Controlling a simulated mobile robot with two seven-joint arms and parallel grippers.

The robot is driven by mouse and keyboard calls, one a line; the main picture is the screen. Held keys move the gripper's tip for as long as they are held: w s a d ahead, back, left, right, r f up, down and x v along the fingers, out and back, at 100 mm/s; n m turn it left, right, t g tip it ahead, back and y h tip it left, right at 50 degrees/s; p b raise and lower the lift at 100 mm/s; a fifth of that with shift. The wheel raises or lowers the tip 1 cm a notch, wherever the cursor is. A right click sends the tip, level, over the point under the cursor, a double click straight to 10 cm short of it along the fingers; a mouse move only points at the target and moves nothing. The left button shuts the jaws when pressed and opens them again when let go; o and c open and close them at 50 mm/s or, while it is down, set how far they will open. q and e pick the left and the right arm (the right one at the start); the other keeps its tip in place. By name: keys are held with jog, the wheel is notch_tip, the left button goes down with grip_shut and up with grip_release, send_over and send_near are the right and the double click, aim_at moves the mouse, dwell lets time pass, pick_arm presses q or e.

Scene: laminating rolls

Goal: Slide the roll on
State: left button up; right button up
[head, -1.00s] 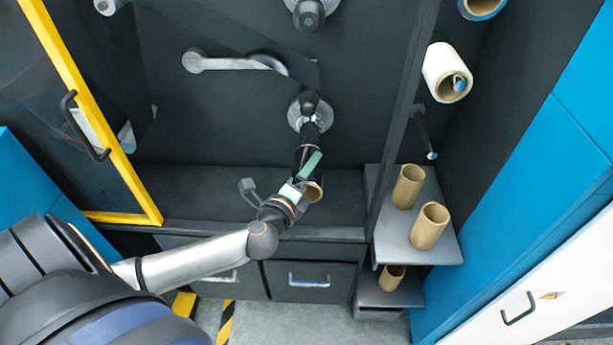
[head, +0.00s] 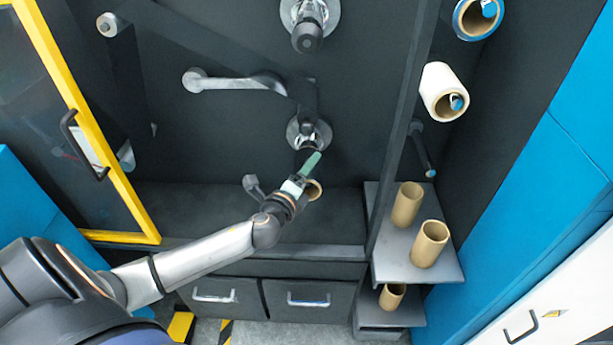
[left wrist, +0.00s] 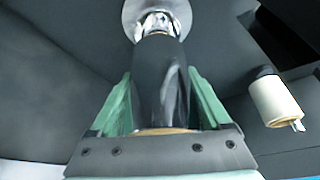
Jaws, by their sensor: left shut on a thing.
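My left gripper (head: 308,168) is shut on a black roll, whose cardboard core end (head: 315,190) shows beside the green fingers in the head view. In the left wrist view the black roll (left wrist: 160,85) lies between the green fingers of the gripper (left wrist: 160,78). Its far end points at a shiny metal spindle (left wrist: 158,22) with a round flange on the dark machine wall. The spindle flange (head: 308,132) also shows just above the gripper in the head view. The roll's far end overlaps the spindle in view; how far it is on is hidden. My right gripper is not in view.
A second spindle (head: 310,25) is higher up, and a curved grey bar (head: 235,83) is to the left. A white roll (head: 445,92) hangs at right. Cardboard cores (head: 408,203) stand on side shelves (head: 440,268). A yellow-framed door (head: 90,135) is open at left.

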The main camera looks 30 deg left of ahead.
aim_at(305, 156)
pick_arm(q)
jog(key=shift+w+a, duration=0.45)
jog(key=shift+w, duration=0.25)
jog(key=shift+w+a, duration=0.3)
jog(key=shift+w, duration=0.2)
jog(key=shift+w+a, duration=0.25)
jog(key=shift+w, duration=0.2)
jog(key=shift+w+a+r, duration=0.15)
jog(key=shift+a+r, duration=0.1)
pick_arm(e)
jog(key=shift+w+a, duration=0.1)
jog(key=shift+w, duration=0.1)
pick_arm(q)
jog(key=shift+a+r, duration=0.15)
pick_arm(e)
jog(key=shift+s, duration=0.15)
pick_arm(q)
jog(key=o, duration=1.3)
jog(key=shift+s, duration=0.3)
jog(key=v, duration=1.2)
jog(key=shift+s+d+f, duration=0.15)
jog(key=shift+d+f, duration=0.2)
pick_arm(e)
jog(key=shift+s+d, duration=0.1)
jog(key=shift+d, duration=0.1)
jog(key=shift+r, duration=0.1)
